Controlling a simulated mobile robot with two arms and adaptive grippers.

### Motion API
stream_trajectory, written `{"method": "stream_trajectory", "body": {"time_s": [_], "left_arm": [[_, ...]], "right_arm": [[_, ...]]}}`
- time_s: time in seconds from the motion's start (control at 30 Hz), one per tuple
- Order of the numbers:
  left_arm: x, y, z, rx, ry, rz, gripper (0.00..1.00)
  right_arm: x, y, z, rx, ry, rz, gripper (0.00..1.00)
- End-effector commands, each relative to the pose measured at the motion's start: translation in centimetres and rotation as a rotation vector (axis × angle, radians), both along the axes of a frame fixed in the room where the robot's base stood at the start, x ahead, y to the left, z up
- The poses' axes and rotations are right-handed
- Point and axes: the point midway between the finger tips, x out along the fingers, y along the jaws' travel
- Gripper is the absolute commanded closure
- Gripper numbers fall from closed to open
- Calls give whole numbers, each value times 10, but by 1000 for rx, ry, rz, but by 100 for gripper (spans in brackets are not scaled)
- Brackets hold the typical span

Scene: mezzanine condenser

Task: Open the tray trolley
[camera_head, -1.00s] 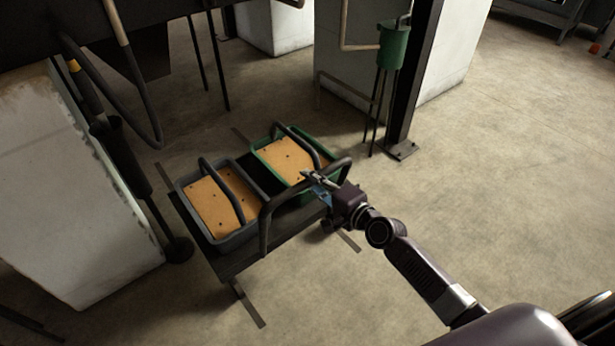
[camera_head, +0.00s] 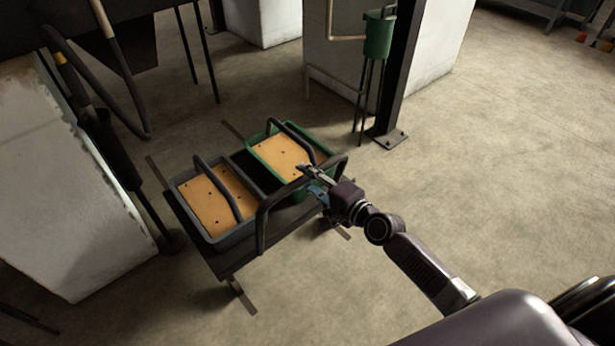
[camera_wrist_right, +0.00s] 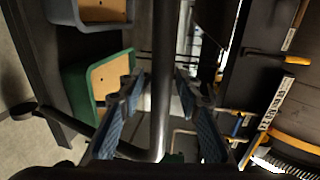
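The tray trolley (camera_head: 232,262) is a low dark platform on the floor with a grey tray (camera_head: 234,238) and a green tray (camera_head: 256,165), each covered by a tan board. A dark arched handle (camera_head: 262,222) stands along its near side. My right gripper (camera_head: 318,178) is at the right part of this handle. In the right wrist view, the dark bar (camera_wrist_right: 163,60) runs between the two blue-padded fingers of that gripper (camera_wrist_right: 160,92), with a gap visible on both sides. My left gripper is not in view.
A white block (camera_head: 75,220) and a dark post stand left of the trolley. A dark column (camera_head: 398,90) with a green canister (camera_head: 378,36) rises behind it. Pale strips show on the floor at the trolley's edges. Open floor lies to the right.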

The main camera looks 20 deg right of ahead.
Motion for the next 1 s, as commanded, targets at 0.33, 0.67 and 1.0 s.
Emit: {"method": "stream_trajectory", "body": {"time_s": [0.33,0.67,1.0], "left_arm": [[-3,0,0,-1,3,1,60],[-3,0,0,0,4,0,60],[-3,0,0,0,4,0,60]], "right_arm": [[-1,-1,2,0,-2,-1,64],[-43,-16,9,-1,1,0,64],[-94,-34,20,-3,1,2,64]]}}
